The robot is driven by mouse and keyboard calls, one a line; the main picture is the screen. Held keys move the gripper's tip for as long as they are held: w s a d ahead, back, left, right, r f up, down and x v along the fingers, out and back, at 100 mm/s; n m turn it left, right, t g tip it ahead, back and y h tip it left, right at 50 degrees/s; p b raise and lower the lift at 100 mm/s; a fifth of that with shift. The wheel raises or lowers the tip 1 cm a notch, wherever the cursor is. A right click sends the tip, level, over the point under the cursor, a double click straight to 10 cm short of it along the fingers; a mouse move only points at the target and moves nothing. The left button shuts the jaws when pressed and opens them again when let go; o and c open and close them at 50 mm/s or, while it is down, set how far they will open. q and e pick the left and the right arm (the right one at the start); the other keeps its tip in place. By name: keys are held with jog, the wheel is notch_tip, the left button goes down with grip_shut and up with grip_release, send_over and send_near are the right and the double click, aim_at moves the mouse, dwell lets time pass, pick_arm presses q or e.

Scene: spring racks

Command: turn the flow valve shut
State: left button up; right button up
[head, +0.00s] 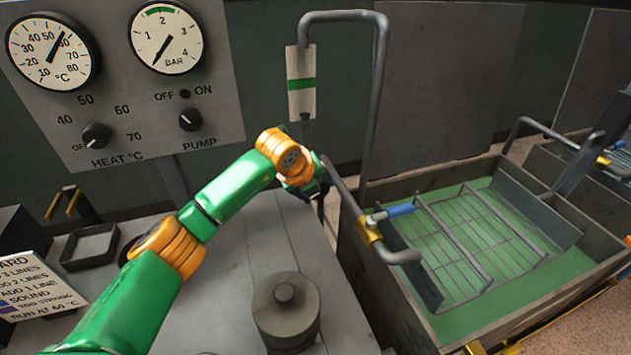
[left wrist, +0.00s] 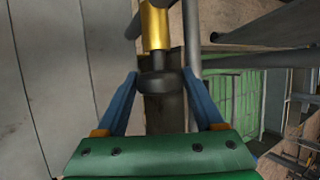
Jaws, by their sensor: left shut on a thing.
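My left gripper shows in the left wrist view (left wrist: 160,74); its blue fingers stand on either side of a dark round knob (left wrist: 157,86) and are shut on it. The knob sits on a short dark stem below a brass body (left wrist: 155,25). In the head view my green and orange left arm reaches to the pipework below the flow gauge, and its wrist hides the fingers and the knob. A separate brass fitting (head: 369,229) with a blue-gripped lever (head: 400,210) sits on the spout pipe, to the right of my wrist. My right gripper is not in view.
The panel (head: 215,100) has two dials and the heat and pump knobs. A flow gauge (head: 301,98) with a green band hangs beside a tall bent pipe (head: 381,70). The green-floored tank (head: 440,330) is at right. A lidded pot (head: 285,318) stands on the bench (head: 240,240).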

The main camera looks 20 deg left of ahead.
pick_arm(q)
jog(key=shift+s+d+f+g+y+p, duration=0.15)
jog(key=shift+f+g+y+p, duration=0.2)
jog(key=shift+g+y, duration=0.5)
jog(key=o, duration=1.3)
jog(key=shift+o, duration=0.2)
jog(key=shift+r, duration=0.15)
jog(key=shift+w+r, duration=0.15)
jog(key=shift+w, duration=0.1)
